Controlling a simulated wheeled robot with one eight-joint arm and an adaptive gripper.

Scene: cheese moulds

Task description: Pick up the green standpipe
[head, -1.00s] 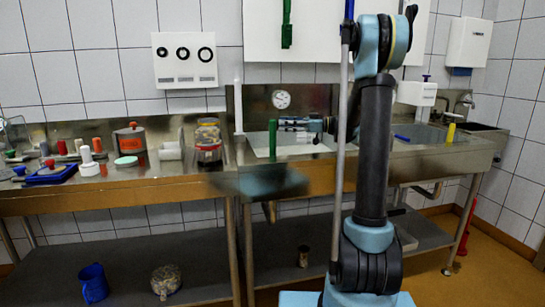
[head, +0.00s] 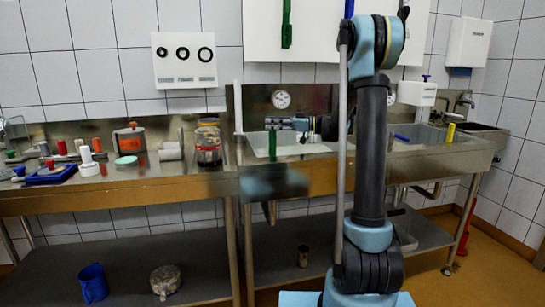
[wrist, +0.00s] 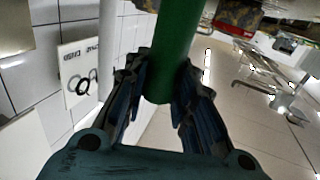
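In the wrist view the standpipe (wrist: 176,45) runs between the two dark fingers of my gripper (wrist: 160,75). The fingers lean inward and appear to meet the pipe on both sides.
The steel sink unit (head: 345,165) has a yellow cylinder (head: 450,132) at its right. The left counter (head: 120,188) carries a blue tray (head: 50,175), a red-banded pot (head: 130,138) and a glass jar (head: 208,150). A round gauge (head: 281,99) is on the splashback.

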